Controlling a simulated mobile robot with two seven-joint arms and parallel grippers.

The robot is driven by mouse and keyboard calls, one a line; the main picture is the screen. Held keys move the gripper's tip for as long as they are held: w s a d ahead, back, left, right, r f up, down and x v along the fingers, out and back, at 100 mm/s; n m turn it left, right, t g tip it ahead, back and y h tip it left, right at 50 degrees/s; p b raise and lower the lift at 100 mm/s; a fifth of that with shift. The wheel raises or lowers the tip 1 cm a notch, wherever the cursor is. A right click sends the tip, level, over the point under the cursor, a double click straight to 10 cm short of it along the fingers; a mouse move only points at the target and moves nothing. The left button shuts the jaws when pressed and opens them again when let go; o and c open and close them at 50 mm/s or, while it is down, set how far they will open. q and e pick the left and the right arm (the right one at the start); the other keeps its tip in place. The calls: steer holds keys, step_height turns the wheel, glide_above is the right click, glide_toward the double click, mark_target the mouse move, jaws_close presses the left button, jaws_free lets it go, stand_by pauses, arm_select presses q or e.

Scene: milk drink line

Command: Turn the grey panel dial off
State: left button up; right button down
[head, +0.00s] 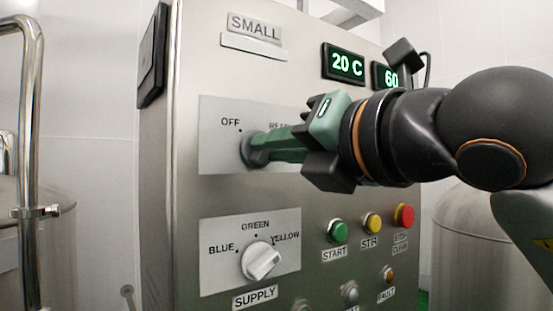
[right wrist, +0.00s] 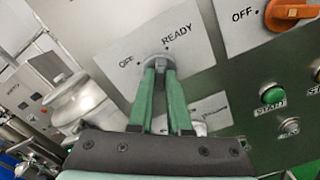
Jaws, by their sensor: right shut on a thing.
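The grey panel dial (head: 246,150) sits on a light plate marked OFF and READY on the upper part of the steel control panel. It also shows in the right wrist view (right wrist: 157,59), between the OFF and READY marks. My right gripper (head: 262,147) reaches in from the right, and its green fingers are shut on the dial. In the right wrist view the two fingertips (right wrist: 160,70) meet at the dial. The fingers cover much of the dial, so I cannot tell which mark it points to. My left gripper is not in view.
Below is a white supply dial (head: 262,261) marked BLUE, GREEN and YELLOW. Green (head: 337,231), yellow (head: 372,222) and red (head: 403,215) buttons sit to its right. An orange dial (right wrist: 291,14) shows in the wrist view. A metal pipe (head: 30,150) stands at the left.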

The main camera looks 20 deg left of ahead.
steer(key=shift+n+b, duration=2.35)
steer(key=shift+n, duration=5.35)
steer(key=c, duration=0.9)
jaws_free()
steer(key=shift+o, duration=0.2)
steer(key=b+v, duration=0.3)
steer(key=v, duration=0.9)
steer(key=shift+s+d, duration=0.2)
steer(key=shift+s, duration=0.05)
